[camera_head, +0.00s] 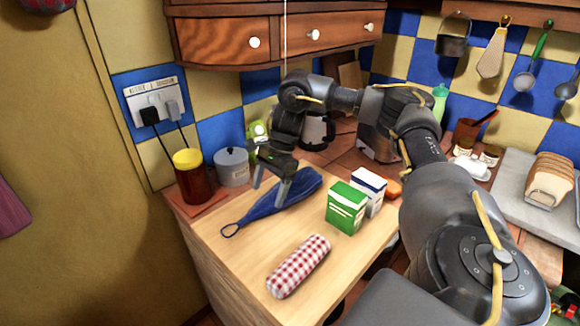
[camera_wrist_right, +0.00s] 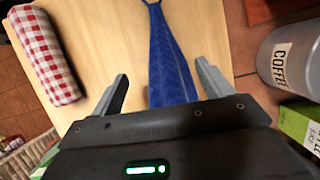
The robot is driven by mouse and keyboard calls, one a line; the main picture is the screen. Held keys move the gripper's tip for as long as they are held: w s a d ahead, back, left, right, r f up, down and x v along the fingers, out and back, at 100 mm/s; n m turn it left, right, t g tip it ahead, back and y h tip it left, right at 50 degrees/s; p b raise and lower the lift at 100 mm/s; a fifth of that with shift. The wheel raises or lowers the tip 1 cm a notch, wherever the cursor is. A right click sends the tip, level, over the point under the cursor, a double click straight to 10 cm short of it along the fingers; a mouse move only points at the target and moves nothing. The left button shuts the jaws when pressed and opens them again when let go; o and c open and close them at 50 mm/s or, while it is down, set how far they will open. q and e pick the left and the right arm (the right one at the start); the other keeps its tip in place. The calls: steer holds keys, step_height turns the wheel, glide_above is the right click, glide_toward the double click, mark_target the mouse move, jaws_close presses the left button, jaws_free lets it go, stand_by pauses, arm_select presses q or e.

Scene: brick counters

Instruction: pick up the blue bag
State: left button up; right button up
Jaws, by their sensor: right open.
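The blue bag (camera_head: 294,190) lies flat on the wooden counter top, its narrow looped end toward the front left in the head view. My right gripper (camera_head: 270,190) is open above the bag, with its fingers pointing down. In the right wrist view the bag (camera_wrist_right: 172,65) runs lengthwise between the two open fingers (camera_wrist_right: 163,85), and its lower part is hidden behind the gripper body. I cannot tell whether the fingers touch it. My left gripper is not in view.
A red-checked roll (camera_head: 298,266) lies in front on the wooden counter (camera_head: 246,262). Green (camera_head: 346,207) and white (camera_head: 369,188) boxes stand right of the bag. A grey canister (camera_head: 232,167) and a yellow-lidded jar (camera_head: 189,176) stand at the left.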

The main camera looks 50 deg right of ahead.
mark_target(264, 203)
steer(key=shift+f, duration=0.15)
steer(key=x, duration=0.3)
steer(key=p+x, duration=0.1)
steer(key=shift+w+d+f, duration=0.25)
steer(key=shift+w+f, duration=0.05)
steer(key=shift+w, duration=0.05)
steer(key=shift+a+f, duration=0.1)
steer(key=shift+f, duration=0.1)
steer(key=c, duration=1)
steer(key=shift+r, duration=0.15)
step_height(264, 203, up, 9)
steer(key=shift+f, duration=0.1)
steer(key=shift+r, duration=0.45)
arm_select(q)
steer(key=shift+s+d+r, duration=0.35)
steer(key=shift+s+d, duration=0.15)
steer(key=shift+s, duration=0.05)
